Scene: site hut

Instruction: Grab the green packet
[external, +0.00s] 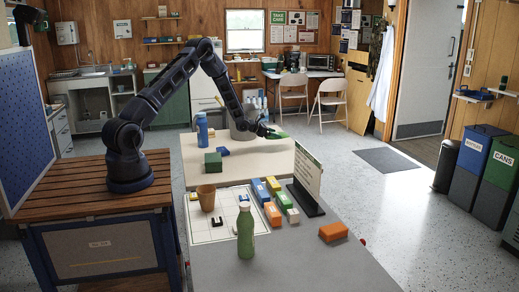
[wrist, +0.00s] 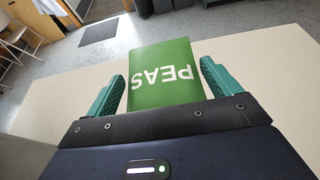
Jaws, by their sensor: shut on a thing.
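The green packet (wrist: 160,75) is a flat green piece with white letters reading PEAS, upside down in the wrist view. It sits between the two teal fingers of my gripper (wrist: 163,90), which is shut on it. In the external view the packet (external: 278,134) shows as a small green patch at my gripper (external: 268,133), over the right part of the cream table (external: 255,165). I cannot tell whether the packet touches the tabletop. Its near end is hidden behind the gripper body in the wrist view.
A blue bottle (external: 202,129), a green box (external: 213,163) and a small blue block (external: 222,151) stand left on the cream table. The nearer grey table (external: 300,262) holds a green bottle (external: 245,230), a brown cup (external: 206,197), coloured blocks and an upright sign (external: 307,178).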

